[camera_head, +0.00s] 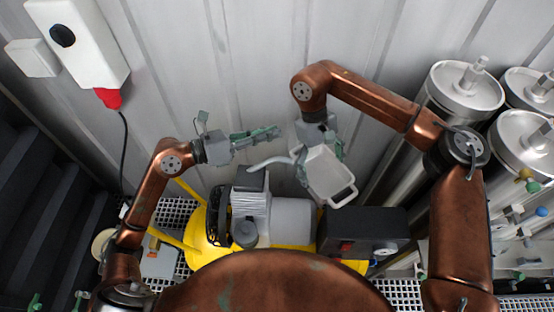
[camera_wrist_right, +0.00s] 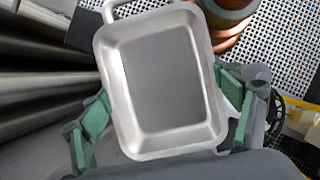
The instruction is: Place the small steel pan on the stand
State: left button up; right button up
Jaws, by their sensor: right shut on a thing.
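The small steel pan (camera_head: 326,172) is a pale, shallow rectangular tray with a loop handle at one end. My right gripper (camera_head: 320,148) is shut on it and holds it up in front of the corrugated wall, above the machine. In the right wrist view the pan (camera_wrist_right: 165,85) fills the middle, its empty inside showing, with the green finger pads of the right gripper (camera_wrist_right: 163,125) on either side. My left gripper (camera_head: 258,136) is left of the pan, apart from it, with no object visible in it; its finger opening is unclear. I cannot clearly make out a stand.
A grey-and-yellow machine (camera_head: 290,222) with a black box (camera_head: 362,232) sits below the pan on perforated flooring. A curved grey tube (camera_head: 270,161) lies close left of the pan. Several steel cylinders (camera_head: 465,88) stand at right. A white wall box (camera_head: 78,40) hangs at upper left.

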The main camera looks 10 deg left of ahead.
pick_arm(q)
jog(key=s+d+f+m+y, duration=0.3)
jog(key=s+f+m, duration=0.1)
jog(key=s, duration=0.1)
jog(key=y, duration=0.1)
send_near(323, 151)
jog(key=x, duration=0.5)
jog(key=shift+w+a+f, duration=0.15)
jog(key=shift+a, duration=0.15)
jog(key=shift+c, duration=0.5)
grip_shut()
jog(key=shift+d, duration=0.15)
pick_arm(e)
jog(key=shift+w, duration=0.1)
